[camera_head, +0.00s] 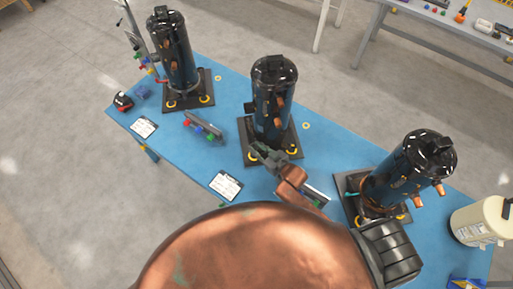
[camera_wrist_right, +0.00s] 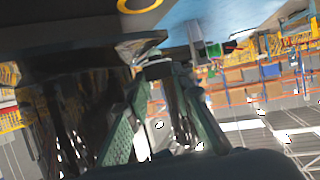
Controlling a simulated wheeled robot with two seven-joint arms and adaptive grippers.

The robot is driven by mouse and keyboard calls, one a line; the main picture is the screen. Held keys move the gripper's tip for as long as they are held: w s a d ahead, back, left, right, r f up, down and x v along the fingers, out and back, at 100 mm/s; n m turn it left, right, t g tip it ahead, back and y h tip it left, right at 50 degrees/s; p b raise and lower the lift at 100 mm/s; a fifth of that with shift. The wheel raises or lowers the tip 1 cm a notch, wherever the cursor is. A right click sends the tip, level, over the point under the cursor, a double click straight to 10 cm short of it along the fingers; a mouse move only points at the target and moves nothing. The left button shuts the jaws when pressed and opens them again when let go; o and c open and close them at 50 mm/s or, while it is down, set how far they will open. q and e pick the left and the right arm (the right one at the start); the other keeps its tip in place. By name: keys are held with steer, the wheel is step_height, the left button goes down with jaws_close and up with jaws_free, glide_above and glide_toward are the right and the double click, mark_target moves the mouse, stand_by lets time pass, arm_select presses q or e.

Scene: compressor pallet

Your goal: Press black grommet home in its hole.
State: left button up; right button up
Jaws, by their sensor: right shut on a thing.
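Three black compressors stand upright on dark square base plates: far left (camera_head: 176,55), middle (camera_head: 270,95) and right (camera_head: 412,168). My right gripper (camera_head: 262,152) is at the near edge of the middle compressor's plate (camera_head: 284,143). In the right wrist view, which is upside down, its two green fingers (camera_wrist_right: 160,75) are shut on a small dark piece, apparently the black grommet (camera_wrist_right: 158,68). The piece is close to the dark plate (camera_wrist_right: 60,45); whether it touches or sits in the hole cannot be told. The hole is hidden. My left gripper is not in view.
The blue table (camera_head: 330,150) carries two paper sheets (camera_head: 225,185) (camera_head: 144,127), a rack of coloured items (camera_head: 203,128) and a cream canister (camera_head: 482,221) at the right. Yellow rings (camera_head: 292,150) mark plate corners. A loose ring (camera_head: 306,125) lies behind the middle plate.

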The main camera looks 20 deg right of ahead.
steer(key=shift+f+b, duration=0.7)
steer(key=shift+f, duration=0.65)
stand_by(0.4)
steer(key=o, duration=1)
steer(key=shift+f, duration=0.1)
steer(key=shift+o, duration=0.2)
steer(key=shift+r, duration=0.35)
step_height(320, 180, up, 9)
steer(key=shift+r, duration=0.2)
